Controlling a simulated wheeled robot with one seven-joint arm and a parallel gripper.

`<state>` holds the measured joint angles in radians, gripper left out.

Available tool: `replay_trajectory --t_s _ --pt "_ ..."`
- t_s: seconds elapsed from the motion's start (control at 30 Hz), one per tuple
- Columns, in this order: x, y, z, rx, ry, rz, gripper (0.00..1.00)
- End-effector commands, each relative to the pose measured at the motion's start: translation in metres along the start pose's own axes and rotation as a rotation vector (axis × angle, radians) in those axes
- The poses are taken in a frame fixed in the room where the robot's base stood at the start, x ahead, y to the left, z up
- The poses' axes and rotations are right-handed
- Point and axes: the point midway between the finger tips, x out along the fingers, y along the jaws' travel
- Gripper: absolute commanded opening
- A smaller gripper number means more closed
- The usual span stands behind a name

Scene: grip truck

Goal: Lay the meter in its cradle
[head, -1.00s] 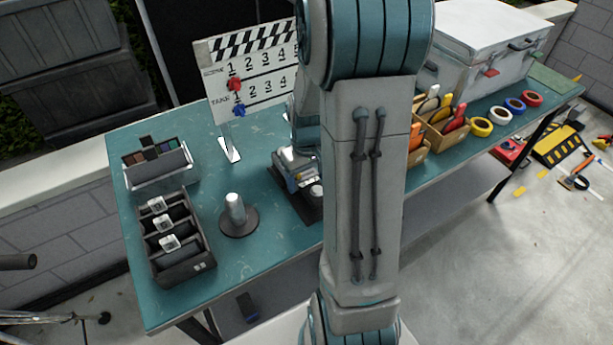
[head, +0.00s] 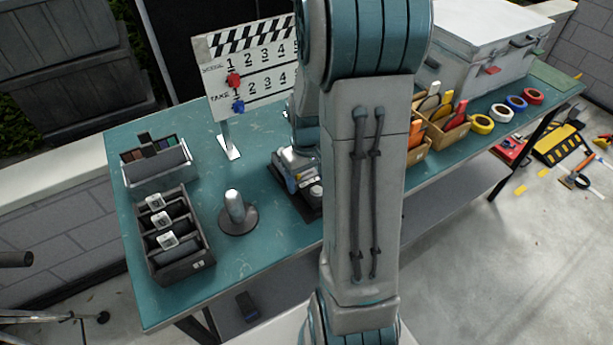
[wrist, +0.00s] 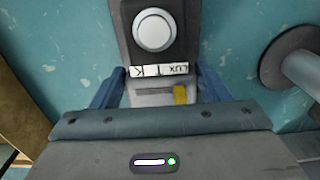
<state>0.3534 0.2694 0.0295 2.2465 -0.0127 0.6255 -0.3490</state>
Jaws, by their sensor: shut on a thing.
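The meter is a grey body with a round white dome (wrist: 154,31), letter tiles or a label below it, a small grey window and a yellow button (wrist: 180,94). In the wrist view my gripper (wrist: 160,85) has its blue fingers on either side of the meter and is shut on it. In the head view my gripper (head: 296,165) is low over the bench, partly hidden by my arm. A dark cradle (head: 306,209) lies on the bench under it, and the meter's white dome shows beside my arm. I cannot tell whether the meter rests in the cradle.
A grey post on a round base (head: 236,212) stands left of the cradle. A dark divided box (head: 182,262) and a palette case (head: 157,172) are farther left. A clapperboard (head: 250,66) stands behind. Wooden trays and tape rolls (head: 481,124) are to the right.

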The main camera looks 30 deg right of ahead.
Motion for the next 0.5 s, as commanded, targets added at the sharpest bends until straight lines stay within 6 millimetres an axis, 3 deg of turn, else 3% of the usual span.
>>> replay_trajectory --t_s 0.5 --pt "0.01 0.0 0.0 0.0 0.001 0.0 0.36"
